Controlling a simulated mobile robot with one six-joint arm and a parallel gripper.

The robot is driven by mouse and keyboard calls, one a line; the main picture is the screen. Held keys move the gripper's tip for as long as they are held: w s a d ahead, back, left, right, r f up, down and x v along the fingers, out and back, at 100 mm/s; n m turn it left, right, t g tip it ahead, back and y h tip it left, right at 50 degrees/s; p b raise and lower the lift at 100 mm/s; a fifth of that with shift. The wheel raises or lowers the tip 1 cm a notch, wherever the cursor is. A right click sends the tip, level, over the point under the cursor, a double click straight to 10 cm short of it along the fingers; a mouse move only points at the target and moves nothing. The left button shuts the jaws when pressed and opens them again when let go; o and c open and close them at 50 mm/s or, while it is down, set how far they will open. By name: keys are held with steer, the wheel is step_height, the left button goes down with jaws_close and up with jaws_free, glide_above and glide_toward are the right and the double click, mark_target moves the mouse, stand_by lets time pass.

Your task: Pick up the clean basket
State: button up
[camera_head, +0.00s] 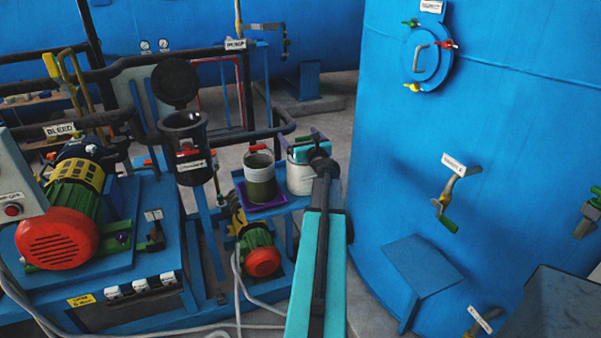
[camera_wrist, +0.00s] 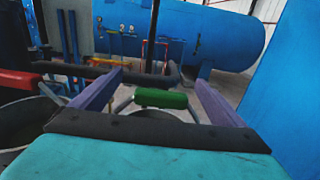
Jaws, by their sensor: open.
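My gripper (camera_head: 303,142) is open above a pale basket (camera_head: 300,181) on a small blue stand, and partly hides its top in the head view. In the wrist view, a green handle (camera_wrist: 160,98) on a thin metal bail lies between the two purple fingers of my gripper (camera_wrist: 159,80). There is a gap on each side of it, so the fingers look clear of the handle. A darker, greenish basket (camera_head: 261,182) with a red handle (camera_head: 257,149) stands just left. Its red handle (camera_wrist: 20,82) also shows at the wrist view's left edge. The pale basket looks the cleaner.
The darker basket sits on a purple mat (camera_head: 267,207). A black open vessel (camera_head: 184,132) with a raised lid (camera_head: 175,82) stands further left. A large blue tank (camera_head: 400,140) rises close on the right. Dark pipes (camera_head: 225,140) run behind the stand.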

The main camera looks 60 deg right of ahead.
steer(key=c, duration=1.7)
steer(key=shift+o, duration=0.2)
steer(key=shift+r, duration=0.1)
step_height(320, 180, up, 18)
steer(key=p, duration=0.1)
